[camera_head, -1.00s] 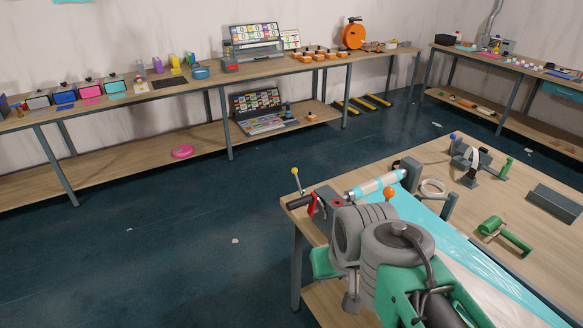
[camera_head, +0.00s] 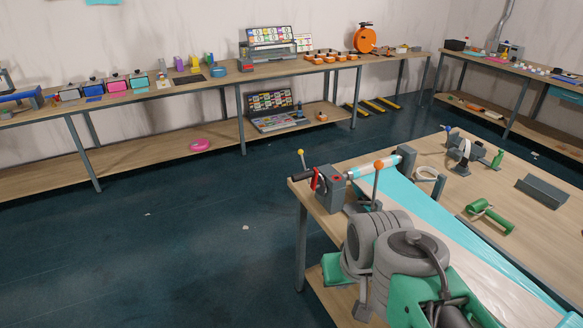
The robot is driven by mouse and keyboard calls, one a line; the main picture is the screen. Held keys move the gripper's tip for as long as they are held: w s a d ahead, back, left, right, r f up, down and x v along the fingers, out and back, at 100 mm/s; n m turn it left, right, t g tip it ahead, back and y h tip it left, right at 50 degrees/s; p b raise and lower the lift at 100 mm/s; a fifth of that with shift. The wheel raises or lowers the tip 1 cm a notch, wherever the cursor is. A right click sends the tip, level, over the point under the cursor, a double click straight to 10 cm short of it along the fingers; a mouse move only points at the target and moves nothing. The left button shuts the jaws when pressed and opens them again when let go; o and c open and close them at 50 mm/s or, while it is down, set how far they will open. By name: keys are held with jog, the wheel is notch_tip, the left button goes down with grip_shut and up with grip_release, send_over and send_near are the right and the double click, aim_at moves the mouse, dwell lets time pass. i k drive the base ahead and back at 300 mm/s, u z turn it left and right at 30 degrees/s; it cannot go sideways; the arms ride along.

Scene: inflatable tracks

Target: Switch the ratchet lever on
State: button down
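A grey box mechanism (camera_head: 333,187) with red parts sits at the near left corner of the closest table. A thin lever with a yellow ball tip (camera_head: 301,154) rises at its left end. Another thin lever with an orange ball (camera_head: 378,166) stands to its right, in front of a white and light blue roller. I cannot tell which of these is the ratchet lever, or its on or off state. My gripper's fingers do not show.
A light blue sheet (camera_head: 443,222) runs along the closest table (camera_head: 497,180). A green handled tool (camera_head: 490,216) and a grey angled block (camera_head: 541,193) lie on it. Open dark floor (camera_head: 200,240) lies to the left. A long workbench (camera_head: 180,100) lines the back wall.

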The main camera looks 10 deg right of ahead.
aim_at(301, 151)
jog(key=u, duration=1.15)
jog(key=i, duration=1.1)
jog(key=u, duration=0.85)
jog(key=i, duration=1.2)
jog(key=z, duration=0.6)
jog(key=i, duration=0.95)
jog(key=z, duration=1.3)
jog(key=i, duration=0.4)
jog(key=z, duration=0.3)
